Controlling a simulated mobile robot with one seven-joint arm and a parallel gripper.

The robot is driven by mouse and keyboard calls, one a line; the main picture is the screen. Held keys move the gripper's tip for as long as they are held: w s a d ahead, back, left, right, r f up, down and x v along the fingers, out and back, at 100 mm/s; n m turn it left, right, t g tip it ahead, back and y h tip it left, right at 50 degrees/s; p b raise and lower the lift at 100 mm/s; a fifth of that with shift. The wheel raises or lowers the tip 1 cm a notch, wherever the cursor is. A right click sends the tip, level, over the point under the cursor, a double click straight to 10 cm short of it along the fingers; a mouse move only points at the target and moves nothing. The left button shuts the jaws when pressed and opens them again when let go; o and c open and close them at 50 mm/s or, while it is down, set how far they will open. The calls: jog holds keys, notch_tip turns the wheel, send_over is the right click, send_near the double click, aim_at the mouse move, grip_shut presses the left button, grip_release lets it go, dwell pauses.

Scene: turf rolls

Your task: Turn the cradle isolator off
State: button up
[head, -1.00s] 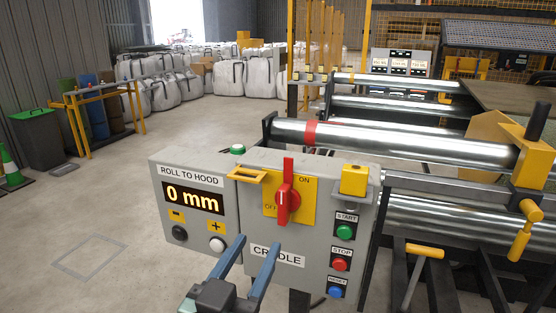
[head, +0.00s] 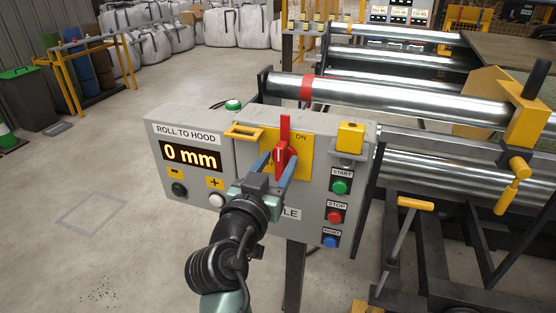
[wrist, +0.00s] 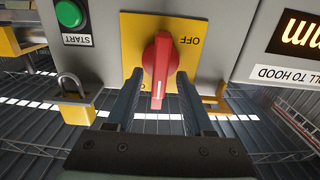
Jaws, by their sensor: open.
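The cradle isolator is a red rotary handle (head: 284,130) on a yellow plate (head: 305,160) on a grey control box. Its long end points straight up in the head view, beside the ON label. In the wrist view, which is upside down, the handle (wrist: 160,65) points down the picture and the OFF label shows on the plate. My gripper (head: 276,160) is in front of the plate with its blue fingers open. In the wrist view the fingers (wrist: 158,80) stand on either side of the handle, with gaps visible. The OFF label is covered in the head view.
START (head: 340,187), STOP (head: 334,217) and a blue button (head: 330,242) are just right of the plate. A yellow block (head: 350,137) sits above START; a padlock (wrist: 70,85) shows there. A yellow bracket (head: 245,131) is at upper left. A display (head: 190,157) reads 0 mm.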

jog(key=shift+w+d, duration=0.15)
jog(key=shift+w, duration=0.15)
grip_shut()
